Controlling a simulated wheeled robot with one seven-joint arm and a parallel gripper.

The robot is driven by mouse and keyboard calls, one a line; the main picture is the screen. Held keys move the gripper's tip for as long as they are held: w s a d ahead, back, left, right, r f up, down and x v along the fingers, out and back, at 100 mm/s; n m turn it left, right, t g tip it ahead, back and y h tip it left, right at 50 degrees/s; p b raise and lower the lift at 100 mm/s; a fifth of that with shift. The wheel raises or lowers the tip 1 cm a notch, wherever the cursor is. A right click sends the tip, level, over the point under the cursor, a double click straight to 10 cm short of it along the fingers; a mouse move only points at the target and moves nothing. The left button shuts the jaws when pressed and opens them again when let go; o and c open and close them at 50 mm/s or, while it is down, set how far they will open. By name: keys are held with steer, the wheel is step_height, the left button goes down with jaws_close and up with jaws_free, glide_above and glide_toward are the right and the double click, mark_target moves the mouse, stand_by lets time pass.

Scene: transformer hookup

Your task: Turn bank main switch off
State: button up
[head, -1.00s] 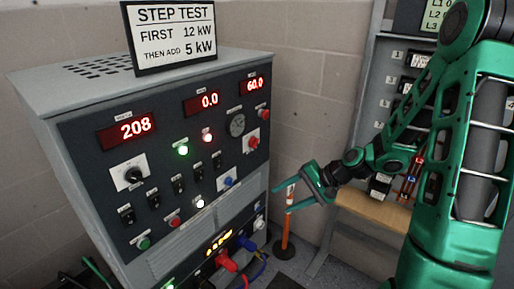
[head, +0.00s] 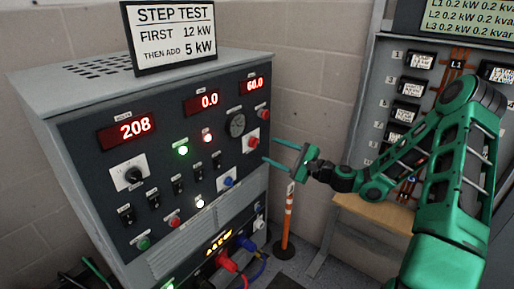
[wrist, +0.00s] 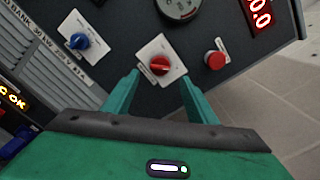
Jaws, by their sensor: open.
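The load bank (head: 150,95) is a grey cabinet with a dark front panel. A red rotary switch (head: 253,142) on a pale square plate sits at the panel's right side. It appears to be the main switch, but its label is too small to read. In the wrist view the red knob (wrist: 159,65) lies between my fingers, beyond their tips. My gripper (head: 269,149) is open and empty just in front of the panel, facing this switch. Its two green fingers also show in the wrist view (wrist: 160,76). I see no contact with the knob.
A blue knob (head: 228,181) and a red push button (wrist: 215,60) flank the switch. A round dial (head: 237,124) is above it. The displays read 208, 0.0 and 60.0. An orange-white post (head: 288,215) stands beside the cabinet; a wooden bench (head: 375,212) is at right.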

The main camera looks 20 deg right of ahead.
mark_target(254, 143)
steer(key=x, duration=0.7)
steer(key=shift+w+a, duration=0.1)
